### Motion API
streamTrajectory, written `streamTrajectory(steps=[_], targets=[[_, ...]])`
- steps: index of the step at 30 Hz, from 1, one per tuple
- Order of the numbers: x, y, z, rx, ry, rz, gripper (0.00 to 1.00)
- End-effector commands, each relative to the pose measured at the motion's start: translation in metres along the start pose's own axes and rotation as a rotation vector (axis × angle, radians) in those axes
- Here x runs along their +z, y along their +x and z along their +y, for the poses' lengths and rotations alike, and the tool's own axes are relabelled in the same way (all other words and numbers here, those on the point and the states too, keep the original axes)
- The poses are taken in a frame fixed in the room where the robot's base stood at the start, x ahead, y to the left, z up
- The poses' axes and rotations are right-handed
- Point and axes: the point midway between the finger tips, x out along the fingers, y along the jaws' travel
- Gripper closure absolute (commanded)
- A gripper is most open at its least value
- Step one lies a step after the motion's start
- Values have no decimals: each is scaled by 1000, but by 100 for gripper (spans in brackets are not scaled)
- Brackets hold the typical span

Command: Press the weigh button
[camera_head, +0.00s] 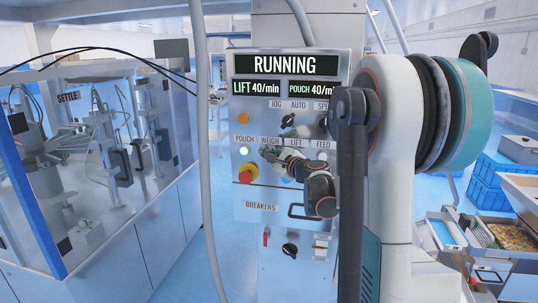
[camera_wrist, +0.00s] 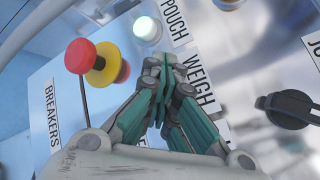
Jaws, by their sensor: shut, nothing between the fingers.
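The control panel (camera_head: 262,220) stands upright ahead of me, with a "RUNNING" display on top. The WEIGH label (camera_head: 269,141) is in the row of labels at mid-panel, and it also shows in the wrist view (camera_wrist: 200,80). The button under that label is hidden behind my gripper (camera_head: 266,152). My gripper is shut and empty, with its fingertips at the panel just below the label. In the wrist view the closed fingertips (camera_wrist: 160,62) lie beside the WEIGH label. I cannot tell whether they touch the button. A pale lit POUCH button (camera_head: 244,151) is just left of the fingertips.
A red-and-yellow mushroom button (camera_head: 246,173) sits below the POUCH button, close to my gripper. A black knob (camera_head: 288,120) is above the labels. A grey hose (camera_head: 204,130) hangs left of the panel. Blue crates (camera_head: 490,180) stand at right.

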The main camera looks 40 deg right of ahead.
Motion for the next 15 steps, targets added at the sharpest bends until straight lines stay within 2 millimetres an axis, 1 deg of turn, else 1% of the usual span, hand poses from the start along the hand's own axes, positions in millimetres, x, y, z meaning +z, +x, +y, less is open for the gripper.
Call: streamTrajectory(steps=[9, 15], targets=[[8, -10, 8, 0, 0, 0, 100], [9, -12, 9, 0, 0, 0, 100]])
